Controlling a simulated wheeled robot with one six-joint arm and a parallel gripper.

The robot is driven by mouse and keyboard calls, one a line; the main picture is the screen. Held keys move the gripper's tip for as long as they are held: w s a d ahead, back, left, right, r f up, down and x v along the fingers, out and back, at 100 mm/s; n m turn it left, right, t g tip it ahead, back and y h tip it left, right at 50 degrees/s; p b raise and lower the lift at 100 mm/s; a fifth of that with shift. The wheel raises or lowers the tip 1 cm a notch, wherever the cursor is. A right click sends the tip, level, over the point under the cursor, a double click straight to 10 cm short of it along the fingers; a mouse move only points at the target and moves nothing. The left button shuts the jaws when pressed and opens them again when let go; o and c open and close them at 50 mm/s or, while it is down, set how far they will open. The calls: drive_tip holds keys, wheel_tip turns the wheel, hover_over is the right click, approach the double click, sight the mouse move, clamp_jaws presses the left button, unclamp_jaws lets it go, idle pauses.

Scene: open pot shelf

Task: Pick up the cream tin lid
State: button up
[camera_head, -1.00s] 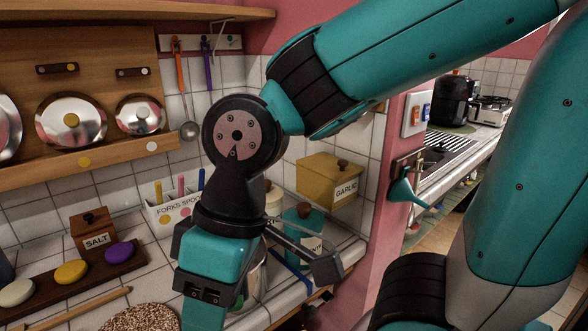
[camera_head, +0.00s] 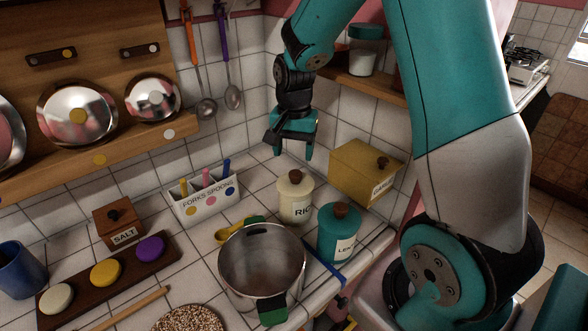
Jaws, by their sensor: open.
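The cream tin (camera_head: 295,210) stands on the tiled counter, its label partly readable as "RIC". Its cream lid (camera_head: 287,186) sits on top, with a small brown knob (camera_head: 295,176). My gripper (camera_head: 293,153) is in the head view just above the tin in the picture, fingers pointing down. It is open, with nothing seen between the fingers. A gap shows between the fingertips and the knob; the depth between them is hard to judge.
A teal tin (camera_head: 338,245) stands close at the right, and a yellow garlic box (camera_head: 352,172) behind it. A steel pot (camera_head: 262,268) is in front, and a forks and spoons holder (camera_head: 203,203) is at the left. The tiled wall is close behind.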

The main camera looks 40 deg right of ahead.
sight(295, 173)
drive_tip(key=f, duration=0.2)
drive_tip(key=shift+d+f+m+p, duration=0.3)
drive_tip(key=shift+d+f+p, duration=0.05)
drive_tip(key=shift+d+f, duration=0.05)
wheel_tip(295, 173, down, 5)
drive_tip(key=shift+w+p, duration=0.1)
drive_tip(key=shift+p, duration=0.9)
drive_tip(key=shift+c, duration=0.2)
drive_tip(key=c, duration=1)
